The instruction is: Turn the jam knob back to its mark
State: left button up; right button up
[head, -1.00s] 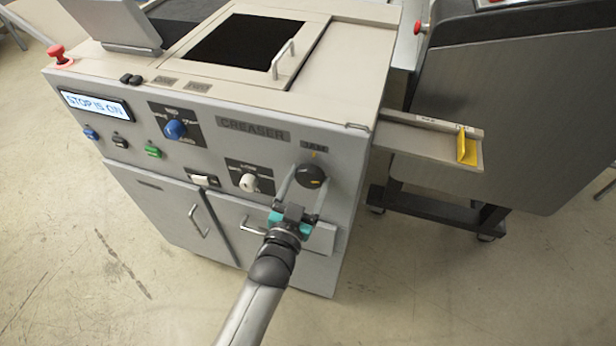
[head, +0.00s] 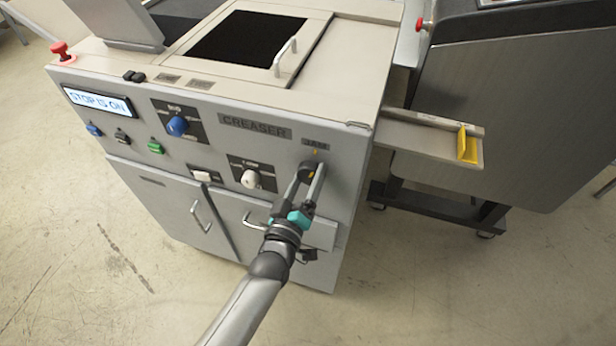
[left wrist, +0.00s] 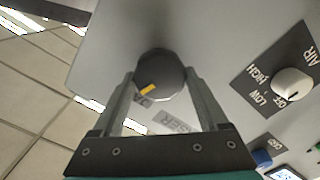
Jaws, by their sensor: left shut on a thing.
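The jam knob (head: 306,172) is a dark round knob at the right end of the creaser's front panel, under the JAM label (head: 314,144). A small yellow mark (head: 317,152) shows on the panel above it. My left gripper (head: 309,179) is shut on the knob, one finger on each side. In the left wrist view the knob (left wrist: 160,72) sits between the fingertips (left wrist: 160,80). Its yellow pointer (left wrist: 147,90) is at the lower left of its face, towards the partly hidden JAM label. The panel mark cannot be made out there. My right gripper is not in view.
The creaser's display (head: 98,101) reads STOP IS ON. A white knob (head: 250,179) and a blue knob (head: 177,126) are left of the jam knob. A tray with a yellow piece (head: 467,146) juts out at right. Open floor lies in front.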

pick_arm(q)
jog(key=shift+n, duration=1.6)
jog(key=o, duration=1.3)
jog(key=shift+c, duration=0.2)
jog(key=v, duration=1.5)
jog(key=shift+b, duration=0.45)
jog(key=shift+s+a, duration=0.1)
